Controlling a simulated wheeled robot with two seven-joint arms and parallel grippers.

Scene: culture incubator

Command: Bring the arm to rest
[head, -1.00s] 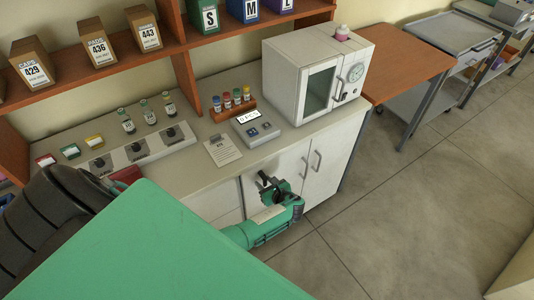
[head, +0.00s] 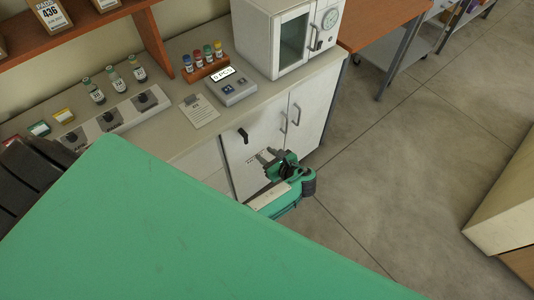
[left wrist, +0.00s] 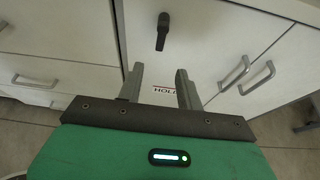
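My left gripper (head: 268,161) hangs in front of the white cabinet below the counter. It also shows in the left wrist view (left wrist: 160,82), where its two grey fingers stand apart with nothing between them. A black handle (left wrist: 163,30) on the cabinet front lies beyond the fingertips, apart from them; it shows in the head view too (head: 243,135). A label reading "HOLD" (left wrist: 166,91) shows on the cabinet front between the fingers, partly hidden. My right gripper is in neither view.
The white incubator (head: 256,45), its door shut, stands on the counter. The floor (head: 400,160) to the right is clear.

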